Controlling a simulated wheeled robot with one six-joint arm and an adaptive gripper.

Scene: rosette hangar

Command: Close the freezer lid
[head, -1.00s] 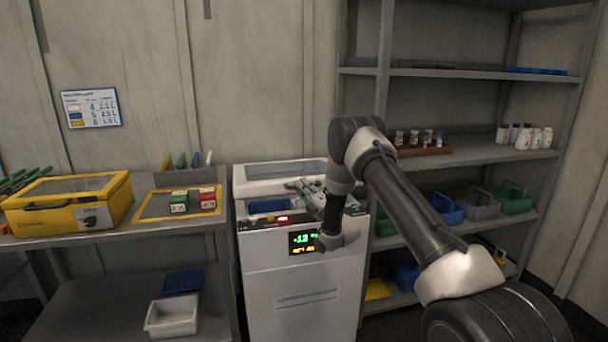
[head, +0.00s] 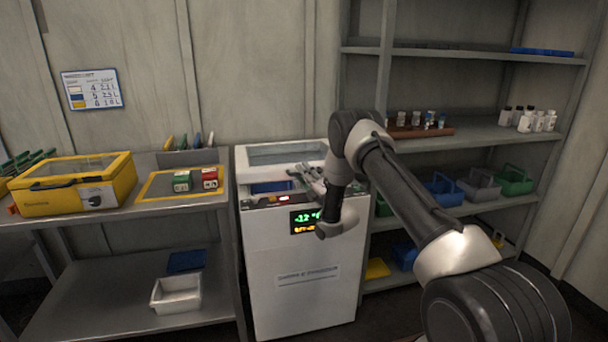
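The white freezer (head: 300,278) stands upright in the middle, with a green and orange display on its front. Its lid (head: 284,153), white with a grey window panel, is at the top rear. A dark gap with something blue (head: 272,187) inside shows below the lid, so the lid is not down flush. My gripper (head: 305,178) is over the freezer's top, near the front right of the lid. It is partly hidden by my wrist. Whether its fingers are open or shut, or touch the lid, I cannot tell.
A table on the left holds a yellow case (head: 72,187) and a yellow-edged mat (head: 155,187) with green and red boxes. A white bin (head: 177,293) sits on its lower shelf. A grey shelf rack (head: 480,142) with bottles and coloured baskets stands close on the right.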

